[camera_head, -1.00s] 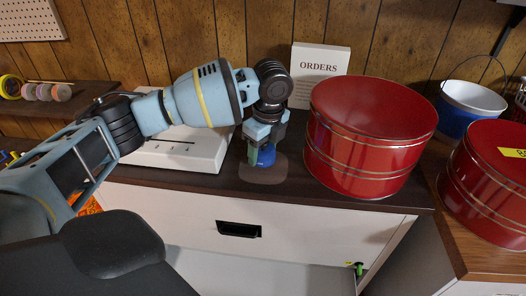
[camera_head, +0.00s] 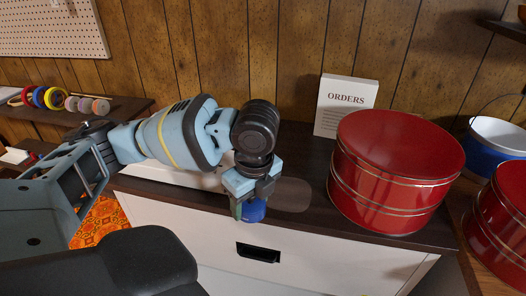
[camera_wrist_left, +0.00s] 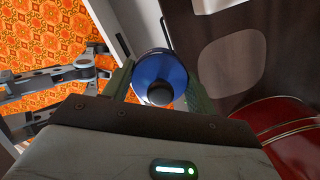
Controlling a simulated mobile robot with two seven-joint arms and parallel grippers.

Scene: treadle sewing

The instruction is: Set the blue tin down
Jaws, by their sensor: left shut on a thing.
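The blue tin (camera_head: 255,213) is held between the fingers of my left gripper (camera_head: 249,202), at the front edge of the dark cabinet top (camera_head: 312,150). In the left wrist view the round blue tin (camera_wrist_left: 160,70) shows from above with a dark knob, and a finger touches each side. The tin is left of and a little in front of a rounded brown patch (camera_head: 290,195) on the cabinet top. I cannot tell whether the tin's base touches the surface.
A large red tin (camera_head: 392,175) stands right of the patch. An ORDERS sign (camera_head: 345,105) stands behind it. A pale flat device (camera_head: 175,178) lies behind my left arm. A blue-and-white bucket (camera_head: 495,145) and another red tin (camera_head: 505,225) are at the far right. The brown patch is clear.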

